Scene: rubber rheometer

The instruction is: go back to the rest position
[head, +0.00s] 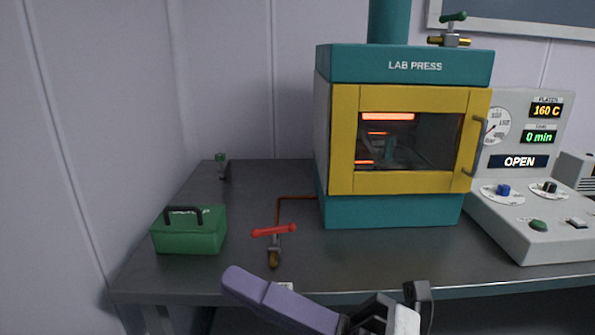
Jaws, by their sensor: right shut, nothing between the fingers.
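My right gripper (403,314) is at the bottom edge of the head view, in front of the table's front edge. It is dark and light grey, partly cut off by the frame, and is shut and empty. A purple link of my own arm reaches left from it. It touches nothing that I can see. My left gripper is not in view.
The teal and yellow lab press (343,180) stands on the grey table (250,180), its windowed door shut and orange glowing inside. A control console (540,200) reads 160 C, 0 min and OPEN. A green box (190,236) and a red-handled valve (273,231) are at left.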

